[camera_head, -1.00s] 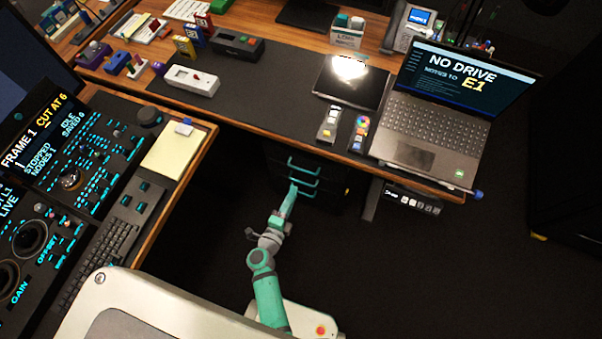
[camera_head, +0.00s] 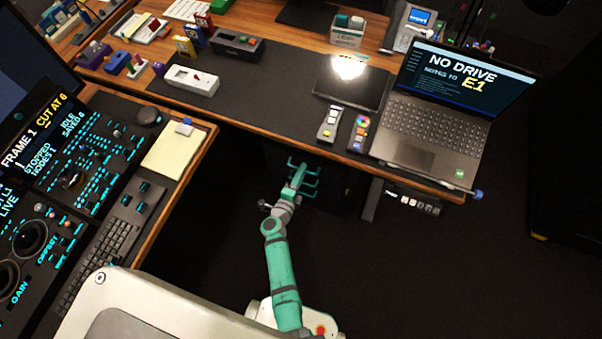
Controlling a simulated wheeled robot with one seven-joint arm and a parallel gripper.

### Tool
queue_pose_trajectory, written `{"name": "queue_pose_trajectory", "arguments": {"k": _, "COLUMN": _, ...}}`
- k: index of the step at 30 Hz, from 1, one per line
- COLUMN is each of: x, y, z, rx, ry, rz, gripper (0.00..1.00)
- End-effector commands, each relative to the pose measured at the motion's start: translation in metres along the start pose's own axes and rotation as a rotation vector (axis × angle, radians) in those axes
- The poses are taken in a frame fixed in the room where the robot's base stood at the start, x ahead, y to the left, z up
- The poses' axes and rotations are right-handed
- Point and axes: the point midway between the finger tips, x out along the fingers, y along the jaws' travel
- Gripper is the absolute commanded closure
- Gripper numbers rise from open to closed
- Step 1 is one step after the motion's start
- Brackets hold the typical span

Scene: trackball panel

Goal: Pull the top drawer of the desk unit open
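The dark drawer unit (camera_head: 335,188) stands in shadow under the far desk, with teal bar handles stacked on its front. The top handle (camera_head: 309,168) is the highest of them, just below the desk edge. The drawers look closed. My gripper (camera_head: 298,170) is in front of the left part of the handles, at about the height of the top one in the picture. It overlaps them, so contact cannot be told. Its fingers are too small and too close in colour to the handles to show whether they are open or shut.
The far desk's wooden front edge (camera_head: 260,131) runs just above the handles. A laptop (camera_head: 430,125) sits near its right end. The near console desk with a notepad (camera_head: 173,148) is left of my arm. The dark floor (camera_head: 430,270) to the right is clear.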

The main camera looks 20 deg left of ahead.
Motion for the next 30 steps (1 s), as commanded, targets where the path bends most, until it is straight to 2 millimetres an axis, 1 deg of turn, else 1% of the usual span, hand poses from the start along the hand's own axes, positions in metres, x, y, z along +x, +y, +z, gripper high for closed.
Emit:
{"name": "queue_pose_trajectory", "arguments": {"k": 7, "x": 0.001, "y": 0.000, "z": 0.000, "rx": -0.001, "ry": 0.000, "rz": 0.000, "gripper": 0.73}}
{"name": "queue_pose_trajectory", "arguments": {"k": 8, "x": 0.001, "y": 0.000, "z": 0.000, "rx": -0.001, "ry": 0.000, "rz": 0.000, "gripper": 0.75}}
{"name": "queue_pose_trajectory", "arguments": {"k": 9, "x": 0.001, "y": 0.000, "z": 0.000, "rx": -0.001, "ry": 0.000, "rz": 0.000, "gripper": 0.85}}
{"name": "queue_pose_trajectory", "arguments": {"k": 11, "x": 0.001, "y": 0.000, "z": 0.000, "rx": -0.001, "ry": 0.000, "rz": 0.000, "gripper": 0.99}}
{"name": "queue_pose_trajectory", "arguments": {"k": 18, "x": 0.000, "y": 0.001, "z": 0.000, "rx": -0.001, "ry": 0.000, "rz": 0.000, "gripper": 1.00}}
{"name": "queue_pose_trajectory", "arguments": {"k": 22, "x": -0.006, "y": 0.002, "z": -0.001, "rx": -0.001, "ry": 0.001, "rz": 0.001, "gripper": 1.00}}
{"name": "queue_pose_trajectory", "arguments": {"k": 26, "x": -0.021, "y": 0.006, "z": -0.001, "rx": -0.002, "ry": 0.000, "rz": 0.002, "gripper": 1.00}}
{"name": "queue_pose_trajectory", "arguments": {"k": 29, "x": -0.040, "y": 0.010, "z": -0.002, "rx": -0.002, "ry": 0.002, "rz": 0.003, "gripper": 1.00}}
{"name": "queue_pose_trajectory", "arguments": {"k": 30, "x": -0.050, "y": 0.012, "z": -0.001, "rx": -0.002, "ry": 0.001, "rz": 0.003, "gripper": 1.00}}
